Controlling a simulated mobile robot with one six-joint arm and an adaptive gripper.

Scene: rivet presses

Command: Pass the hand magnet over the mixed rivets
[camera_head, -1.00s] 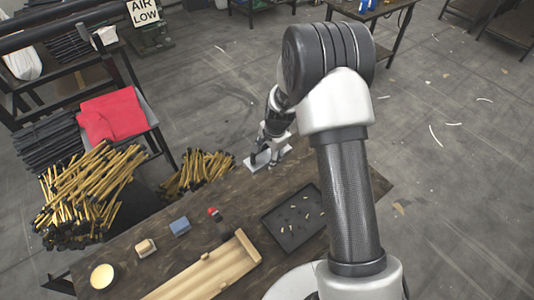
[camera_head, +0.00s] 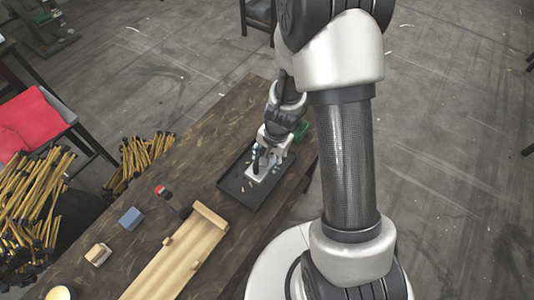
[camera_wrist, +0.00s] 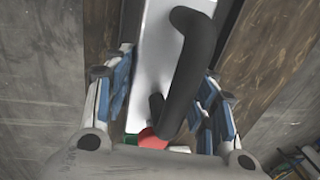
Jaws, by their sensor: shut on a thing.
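The hand magnet (camera_head: 262,174) is a pale, flat plate with a black bent handle (camera_wrist: 190,70). My gripper (camera_head: 268,158) is shut on it, and the blue-padded fingers lie on both sides of the handle in the wrist view. The plate is over the dark tray (camera_head: 237,197). I cannot tell whether it touches the tray or the rivets. A few small pale rivets (camera_head: 246,186) show in the tray beside the plate; others may be hidden under the magnet and gripper.
A wooden rack (camera_head: 185,255), a blue block (camera_head: 131,218), a tan block (camera_head: 98,254) and a red-topped tool (camera_head: 165,194) are on the bench (camera_head: 190,150) left of the tray. A green thing (camera_head: 301,130) is behind my gripper. Bundled yellow sticks (camera_head: 30,210) stand beyond the bench's left edge.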

